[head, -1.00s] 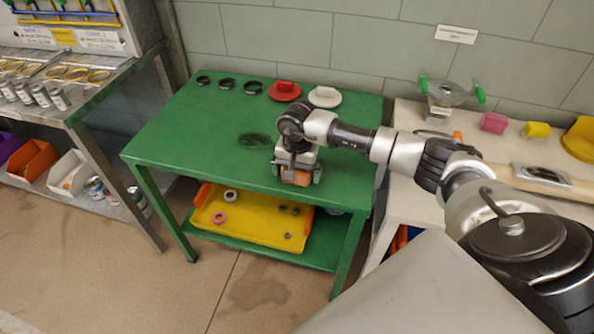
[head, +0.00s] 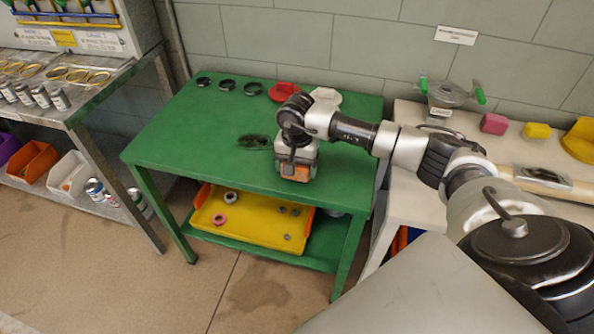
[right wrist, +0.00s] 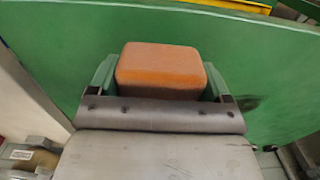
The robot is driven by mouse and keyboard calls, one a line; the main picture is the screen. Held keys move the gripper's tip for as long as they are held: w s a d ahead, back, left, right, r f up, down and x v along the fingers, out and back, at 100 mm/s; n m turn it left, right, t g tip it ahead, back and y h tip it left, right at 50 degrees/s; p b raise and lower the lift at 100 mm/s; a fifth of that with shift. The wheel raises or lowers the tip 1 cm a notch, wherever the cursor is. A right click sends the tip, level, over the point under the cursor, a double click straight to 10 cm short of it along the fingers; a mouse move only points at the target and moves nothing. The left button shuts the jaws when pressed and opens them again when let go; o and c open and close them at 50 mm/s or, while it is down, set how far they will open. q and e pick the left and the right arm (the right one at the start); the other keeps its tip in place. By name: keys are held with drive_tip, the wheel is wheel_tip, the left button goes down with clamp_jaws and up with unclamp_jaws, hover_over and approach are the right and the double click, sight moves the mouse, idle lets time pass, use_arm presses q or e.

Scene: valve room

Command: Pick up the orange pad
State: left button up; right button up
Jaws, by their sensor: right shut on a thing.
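The orange pad (head: 296,171) is a small block at the right front part of the green table (head: 196,124). In the right wrist view the pad (right wrist: 160,68) sits between the two green fingers of my right gripper (right wrist: 160,85). My right gripper (head: 297,168) is shut on it and points down over the table. The gripper hides much of the pad in the head view. I cannot tell whether the pad still touches the tabletop. My left gripper is not in view.
Black rings (head: 227,85), a red piece (head: 283,92) and a white piece (head: 326,97) line the table's back edge. A dark stain (head: 254,142) marks the tabletop. A yellow tray (head: 250,224) lies on the shelf below. A white bench (head: 405,112) stands right.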

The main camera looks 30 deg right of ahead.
drive_tip(key=shift+r, duration=0.95)
drive_tip(key=s+d+r+b, duration=0.1)
drive_tip(key=s+d+r, duration=0.5)
drive_tip(key=d, duration=0.3)
drive_tip(key=shift+s+d+r, duration=0.25)
drive_tip(key=shift+s+r, duration=0.15)
drive_tip(key=shift+r, duration=0.1)
